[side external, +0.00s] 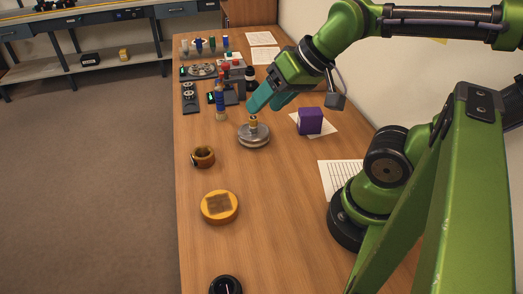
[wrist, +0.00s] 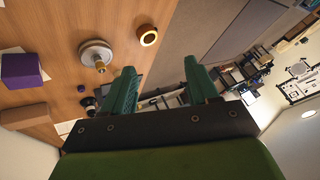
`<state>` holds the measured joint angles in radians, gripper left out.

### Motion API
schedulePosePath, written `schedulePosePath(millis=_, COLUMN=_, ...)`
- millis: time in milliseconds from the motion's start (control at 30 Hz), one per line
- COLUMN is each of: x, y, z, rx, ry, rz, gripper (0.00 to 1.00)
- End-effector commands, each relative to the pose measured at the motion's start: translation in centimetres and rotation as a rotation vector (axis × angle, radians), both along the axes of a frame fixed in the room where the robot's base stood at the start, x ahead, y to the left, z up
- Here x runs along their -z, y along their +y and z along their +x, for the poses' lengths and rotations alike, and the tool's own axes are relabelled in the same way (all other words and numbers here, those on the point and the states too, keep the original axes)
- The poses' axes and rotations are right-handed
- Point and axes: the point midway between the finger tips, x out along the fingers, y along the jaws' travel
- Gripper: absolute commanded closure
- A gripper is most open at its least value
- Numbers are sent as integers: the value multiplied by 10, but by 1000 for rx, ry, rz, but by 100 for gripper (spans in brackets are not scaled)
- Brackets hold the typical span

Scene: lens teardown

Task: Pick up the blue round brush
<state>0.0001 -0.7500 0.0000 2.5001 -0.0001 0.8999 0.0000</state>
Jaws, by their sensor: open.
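My gripper (side external: 265,104) is open and empty above the bench, with teal fingers pointing down and left. It also shows open in the wrist view (wrist: 160,76). A slim blue upright piece (side external: 220,108) stands on the bench to the left of my fingertips, apart from them. It may be the blue round brush, but it is too small to be sure. Other small upright tools, some blue (side external: 198,45), stand at the far end of the bench. I cannot make out the brush in the wrist view.
A grey metal disc with a brass piece (side external: 253,139) stands below my gripper. A purple box (side external: 310,121) is right of it. A brown ring (side external: 203,157) and yellow round block (side external: 219,207) lie nearer. Dark trays with parts (side external: 190,97) crowd the far left; the near bench is mostly clear.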

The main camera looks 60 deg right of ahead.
Motion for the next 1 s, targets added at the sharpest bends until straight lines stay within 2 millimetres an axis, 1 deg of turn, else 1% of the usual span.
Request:
schedulePosePath(millis=167, x=0, y=0, z=0, rx=1, ry=0, rz=1, gripper=41)
schedulePosePath(millis=300, x=11, y=-8, z=5, rx=30, ry=53, rz=4, gripper=41)
schedulePosePath(millis=367, x=15, y=-15, z=15, rx=58, ry=88, rz=10, gripper=41)
schedulePosePath(millis=467, x=16, y=-32, z=43, rx=155, ry=155, rz=56, gripper=41)
schedulePosePath(millis=567, x=17, y=-56, z=77, rx=360, ry=230, rz=167, gripper=41)
schedulePosePath(millis=600, x=18, y=-67, z=92, rx=455, ry=259, rz=217, gripper=41)
schedulePosePath(millis=667, x=22, y=-85, z=113, rx=613, ry=301, rz=298, gripper=41)
schedulePosePath(millis=700, x=25, y=-98, z=127, rx=727, ry=327, rz=355, gripper=41)
schedulePosePath(millis=767, x=32, y=-118, z=148, rx=909, ry=364, rz=445, gripper=41)
schedulePosePath(millis=800, x=37, y=-133, z=162, rx=1038, ry=385, rz=509, gripper=41)
schedulePosePath(millis=867, x=45, y=-154, z=181, rx=1238, ry=410, rz=607, gripper=41)
schedulePosePath(millis=900, x=51, y=-167, z=192, rx=1366, ry=423, rz=671, gripper=41)
schedulePosePath(millis=1000, x=60, y=-195, z=216, rx=1665, ry=436, rz=825, gripper=41)
